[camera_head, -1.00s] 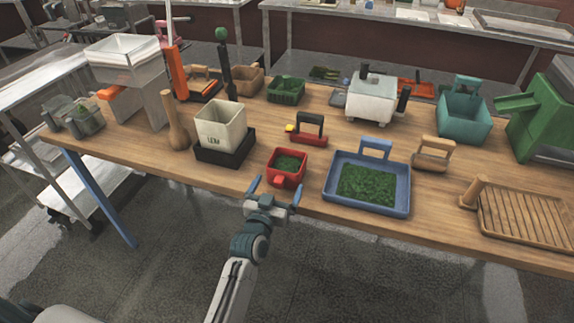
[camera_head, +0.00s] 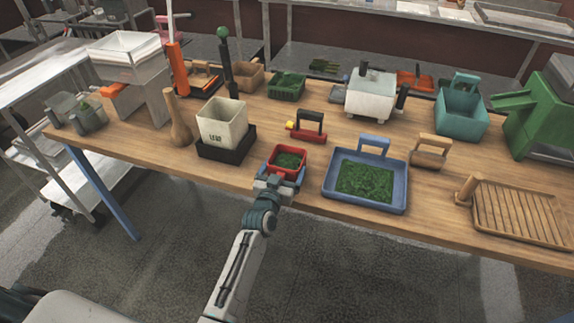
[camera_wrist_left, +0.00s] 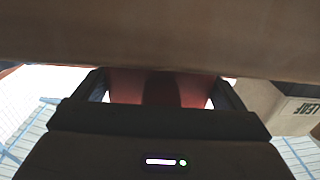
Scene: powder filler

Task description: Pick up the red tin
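The fingers are spread wide. Whether they touch the tin is hard to tell. My right gripper is not in view.
A blue tray (camera_head: 366,205) of green leaves stands close on the right. A cream box (camera_head: 222,124) on a black base (camera_head: 226,153) stands on the left. A red-and-black handled tool (camera_head: 309,126) lies behind the tin. The wooden table's (camera_head: 235,180) front edge is just below the gripper.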

